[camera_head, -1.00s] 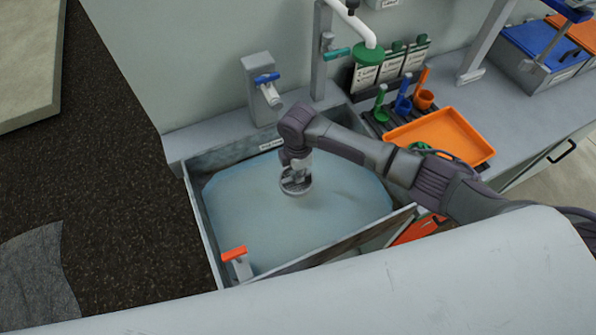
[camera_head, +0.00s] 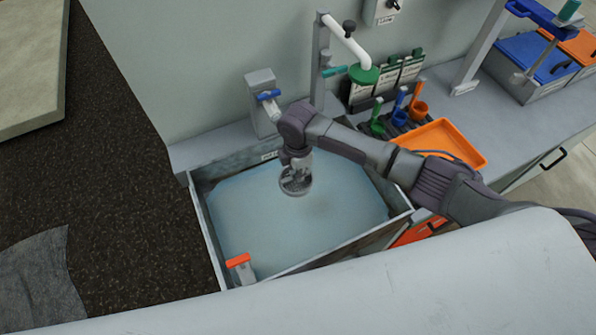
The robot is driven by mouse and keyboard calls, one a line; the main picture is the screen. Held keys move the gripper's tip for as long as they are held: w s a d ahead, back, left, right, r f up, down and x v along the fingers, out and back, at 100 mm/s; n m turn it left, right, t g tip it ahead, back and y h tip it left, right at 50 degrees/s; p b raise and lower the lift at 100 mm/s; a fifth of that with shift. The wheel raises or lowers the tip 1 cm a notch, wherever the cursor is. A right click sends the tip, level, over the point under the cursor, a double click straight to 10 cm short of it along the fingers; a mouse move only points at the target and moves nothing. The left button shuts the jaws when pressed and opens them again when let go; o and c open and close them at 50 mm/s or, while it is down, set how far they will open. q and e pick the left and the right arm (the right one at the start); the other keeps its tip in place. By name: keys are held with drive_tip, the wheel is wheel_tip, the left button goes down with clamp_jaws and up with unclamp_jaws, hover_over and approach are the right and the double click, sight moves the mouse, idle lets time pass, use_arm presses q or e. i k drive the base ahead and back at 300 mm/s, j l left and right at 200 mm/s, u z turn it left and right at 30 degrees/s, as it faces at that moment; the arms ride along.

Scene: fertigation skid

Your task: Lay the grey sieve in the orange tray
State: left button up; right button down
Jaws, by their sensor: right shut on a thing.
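The grey sieve (camera_head: 296,186) is a small round thing over the basin of pale blue liquid. My right gripper (camera_head: 297,166) points down from the end of my arm and is shut on the sieve. I cannot tell how high the sieve is above the liquid. The orange tray (camera_head: 453,132) lies on the grey counter to the right. It looks empty, and my right arm passes in front of its near left side. My left gripper is not in view.
The basin (camera_head: 207,232) has raised walls and an orange-handled valve (camera_head: 240,263) at its near left. A blue-handled tap (camera_head: 268,96) stands behind it. A white pipe (camera_head: 347,40) rises behind.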

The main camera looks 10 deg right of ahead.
sight(445, 154)
drive_tip(key=l, duration=0.45)
drive_tip(key=i+l+z, duration=0.15)
drive_tip(key=l, duration=0.7)
drive_tip(key=i+l+z, duration=0.15)
drive_tip(key=l, duration=0.3)
drive_tip(key=i+l, duration=0.1)
drive_tip(key=l, duration=0.3)
drive_tip(key=k+z, duration=0.05)
